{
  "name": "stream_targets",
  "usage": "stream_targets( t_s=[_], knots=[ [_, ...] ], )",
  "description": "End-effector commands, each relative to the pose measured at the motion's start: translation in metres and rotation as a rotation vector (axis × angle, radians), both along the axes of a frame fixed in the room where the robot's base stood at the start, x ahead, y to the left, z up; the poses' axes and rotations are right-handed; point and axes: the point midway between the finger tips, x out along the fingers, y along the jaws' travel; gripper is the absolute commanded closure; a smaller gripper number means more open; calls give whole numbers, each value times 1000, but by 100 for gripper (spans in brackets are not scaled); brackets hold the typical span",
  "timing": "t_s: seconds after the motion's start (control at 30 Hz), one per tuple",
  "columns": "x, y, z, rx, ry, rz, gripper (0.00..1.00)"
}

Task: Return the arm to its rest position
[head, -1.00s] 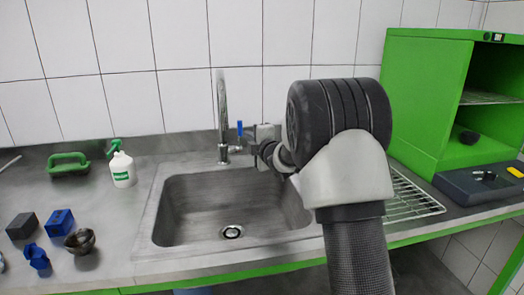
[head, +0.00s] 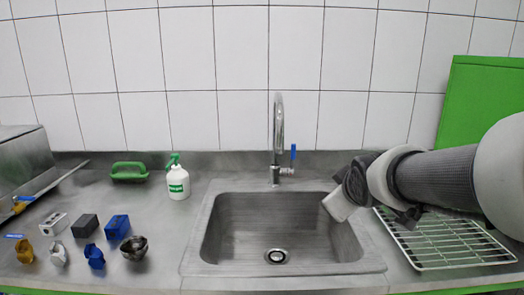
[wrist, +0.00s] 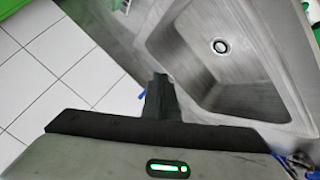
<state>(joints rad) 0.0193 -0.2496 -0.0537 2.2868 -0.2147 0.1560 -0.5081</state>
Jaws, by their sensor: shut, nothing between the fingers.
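My gripper (wrist: 160,95) shows in the wrist view as dark fingers held together, with nothing between them. In the head view my arm (head: 435,178) comes in from the right edge and bends over the right side of the sink and the wire rack. Its far end, with a pale block (head: 340,206), hangs above the sink's right rim. The fingertips are hard to make out in that view.
The sink (head: 275,228) has a tall tap (head: 278,140) behind it. The counter between bottle and sink is clear.

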Motion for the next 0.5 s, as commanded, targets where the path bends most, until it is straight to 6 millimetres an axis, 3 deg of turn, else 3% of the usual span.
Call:
stream_targets(
  t_s=[0.03, 0.2, 0.5],
  knots=[
    [-33, 5, 0, 81, 45, -61, 100],
    [-120, 19, -18, 294, 207, -239, 100],
    [-234, 45, -48, 514, 417, -460, 100]
  ],
)
